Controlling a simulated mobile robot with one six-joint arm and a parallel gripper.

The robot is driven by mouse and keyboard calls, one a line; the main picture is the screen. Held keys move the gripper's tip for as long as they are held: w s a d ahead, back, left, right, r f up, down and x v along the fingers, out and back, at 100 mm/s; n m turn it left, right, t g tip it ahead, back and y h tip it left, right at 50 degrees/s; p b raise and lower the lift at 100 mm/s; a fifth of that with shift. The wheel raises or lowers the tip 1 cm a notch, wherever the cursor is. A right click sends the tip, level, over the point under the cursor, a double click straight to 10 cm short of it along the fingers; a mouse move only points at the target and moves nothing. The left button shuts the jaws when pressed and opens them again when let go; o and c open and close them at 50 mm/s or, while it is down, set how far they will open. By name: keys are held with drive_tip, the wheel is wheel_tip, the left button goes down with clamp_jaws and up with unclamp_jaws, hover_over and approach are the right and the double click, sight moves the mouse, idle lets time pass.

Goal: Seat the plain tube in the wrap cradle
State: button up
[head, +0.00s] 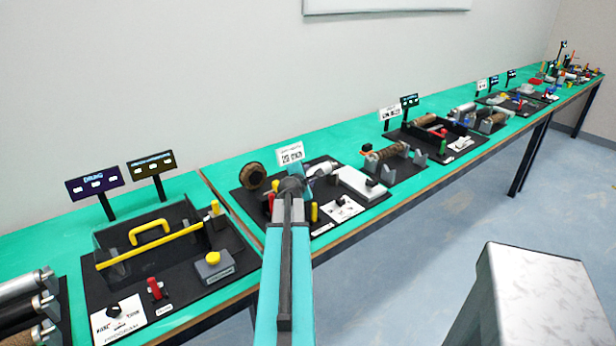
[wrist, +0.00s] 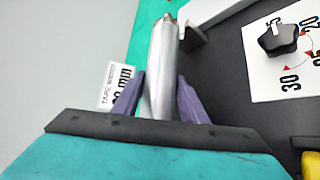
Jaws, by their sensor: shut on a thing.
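My gripper (wrist: 162,92) has two purple fingers, shut on a plain silver tube (wrist: 161,62) in the wrist view. The tube points up and away, with a small narrow tip at its far end. In the head view my gripper (head: 292,184) is over the board with the brown roll. A silver piece (head: 321,168) just right of it may be the tube's end. Whether tube and bracket touch cannot be told. My arm hides much of this board.
A black dial (wrist: 278,40) on a white card is at the right, with a yellow part (wrist: 312,162) below. The brown roll (head: 253,176) is left of my gripper, a white block (head: 362,183) right. A yellow bar (head: 150,247) crosses the neighbouring board.

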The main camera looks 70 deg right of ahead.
drive_tip(key=shift+f+b, duration=0.55)
drive_tip(key=shift+f, duration=0.2)
drive_tip(key=shift+r, duration=0.2)
idle(0.4)
drive_tip(key=shift+r+p, duration=0.45)
drive_tip(key=shift+p, duration=0.15)
drive_tip(key=shift+r+p, duration=0.45)
drive_tip(key=shift+p, duration=0.15)
idle(1.5)
drive_tip(key=shift+f+b, duration=0.85)
drive_tip(key=shift+f, duration=0.3)
idle(0.7)
drive_tip(key=o, duration=1.5)
